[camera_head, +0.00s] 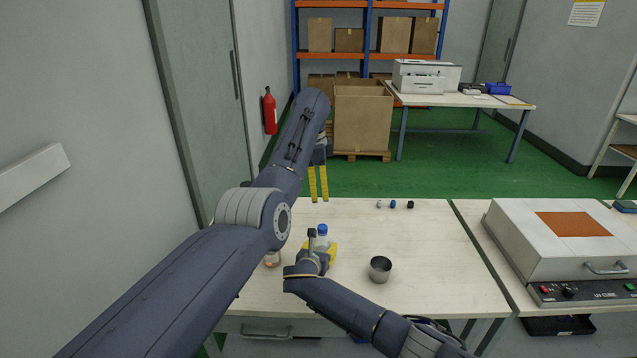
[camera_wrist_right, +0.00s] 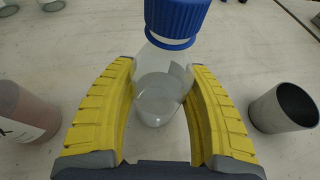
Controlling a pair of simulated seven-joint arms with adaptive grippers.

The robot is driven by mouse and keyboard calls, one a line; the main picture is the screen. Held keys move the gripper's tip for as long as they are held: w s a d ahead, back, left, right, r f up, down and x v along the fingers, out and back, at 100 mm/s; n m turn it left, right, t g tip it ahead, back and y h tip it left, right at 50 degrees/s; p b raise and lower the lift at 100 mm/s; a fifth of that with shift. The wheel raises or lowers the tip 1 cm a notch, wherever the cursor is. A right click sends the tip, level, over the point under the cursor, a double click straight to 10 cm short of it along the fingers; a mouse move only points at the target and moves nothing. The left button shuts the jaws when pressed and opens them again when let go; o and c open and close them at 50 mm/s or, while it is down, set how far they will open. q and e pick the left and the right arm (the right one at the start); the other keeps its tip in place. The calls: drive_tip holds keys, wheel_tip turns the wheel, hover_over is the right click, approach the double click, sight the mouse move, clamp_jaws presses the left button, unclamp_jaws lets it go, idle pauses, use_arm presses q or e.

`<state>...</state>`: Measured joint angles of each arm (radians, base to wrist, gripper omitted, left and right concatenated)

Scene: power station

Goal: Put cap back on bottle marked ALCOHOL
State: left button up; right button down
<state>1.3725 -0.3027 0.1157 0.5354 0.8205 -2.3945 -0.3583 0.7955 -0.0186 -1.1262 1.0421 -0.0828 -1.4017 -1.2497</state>
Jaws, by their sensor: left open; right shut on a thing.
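A clear bottle (camera_wrist_right: 158,92) with a ribbed blue cap (camera_wrist_right: 178,18) at its top stands between the yellow fingers of my right gripper (camera_wrist_right: 160,112), which is shut on it. In the head view the blue cap (camera_head: 322,229) shows just above my right gripper (camera_head: 323,252). No marking can be read on this bottle. My left gripper (camera_head: 318,184) is open and empty, its yellow fingers pointing down at the table's far edge.
A bottle with reddish contents (camera_wrist_right: 24,116) stands left of my right gripper, its label only partly visible; it also shows in the head view (camera_head: 272,259). A metal cup (camera_head: 380,269) stands to the right. A UV CURE box (camera_head: 518,240) is on the right-hand table. The table's right-centre is clear.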

idle(0.4)
drive_tip(key=c, duration=0.5)
unclamp_jaws()
drive_tip(key=shift+v, duration=6)
drive_tip(key=shift+d, duration=0.1)
